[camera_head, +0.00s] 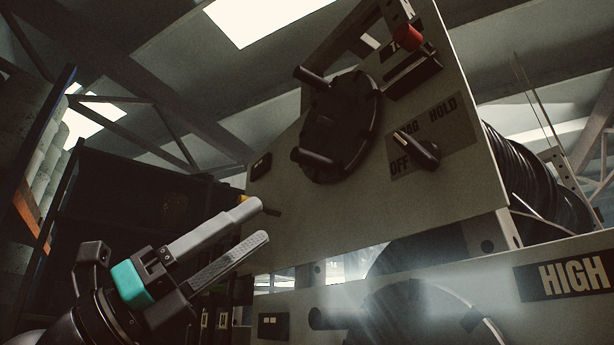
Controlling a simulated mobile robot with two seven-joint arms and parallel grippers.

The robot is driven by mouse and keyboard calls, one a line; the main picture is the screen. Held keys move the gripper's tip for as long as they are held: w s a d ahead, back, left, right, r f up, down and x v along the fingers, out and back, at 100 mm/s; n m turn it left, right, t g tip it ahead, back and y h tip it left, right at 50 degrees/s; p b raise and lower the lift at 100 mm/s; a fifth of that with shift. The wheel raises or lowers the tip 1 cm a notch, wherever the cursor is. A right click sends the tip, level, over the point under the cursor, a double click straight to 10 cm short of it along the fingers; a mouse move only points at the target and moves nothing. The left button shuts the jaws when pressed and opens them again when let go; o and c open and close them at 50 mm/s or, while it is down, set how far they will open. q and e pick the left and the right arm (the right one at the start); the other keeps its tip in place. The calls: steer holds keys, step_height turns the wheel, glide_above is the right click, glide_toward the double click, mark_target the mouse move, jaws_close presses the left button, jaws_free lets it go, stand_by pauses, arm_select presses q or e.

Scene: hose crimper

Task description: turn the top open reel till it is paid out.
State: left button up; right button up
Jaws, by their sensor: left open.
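The top reel's black hand wheel (339,126) sits on a beige upright panel (287,213), with one peg handle (312,77) at its upper left and another (312,157) at its lower left. Black hose or cable (528,182) is wound behind the panel at the right. My left gripper (264,221) is open and empty, below and left of the wheel, apart from it. Its grey fingers point up and right. My right gripper is not in view.
A selector knob (417,150) marked OFF and HOLD and a red knob (407,37) sit right of the wheel. A lower panel labelled HIGH (570,276) carries another dark wheel (405,312). Dark shelving (120,200) stands at the left.

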arm_select(q)
step_height(320, 180, up, 4)
steer(key=s+f+m+t+y, duration=0.1)
steer(key=m+y, duration=0.1)
steer(key=y, duration=0.1)
steer(key=n+t+y, duration=0.1)
steer(key=t+y, duration=0.3)
steer(key=t, duration=0.1)
glide_toward(295, 159)
steer(key=shift+n, duration=0.3)
steer(key=p+x, duration=0.6)
steer(key=x, duration=0.5)
steer(key=shift+r+p, duration=0.2)
steer(key=shift+p, duration=0.2)
steer(key=shift+w+d+r+p, duration=0.1)
steer(key=shift+w+d+p, duration=0.2)
steer(key=shift+w+d, duration=0.2)
jaws_close()
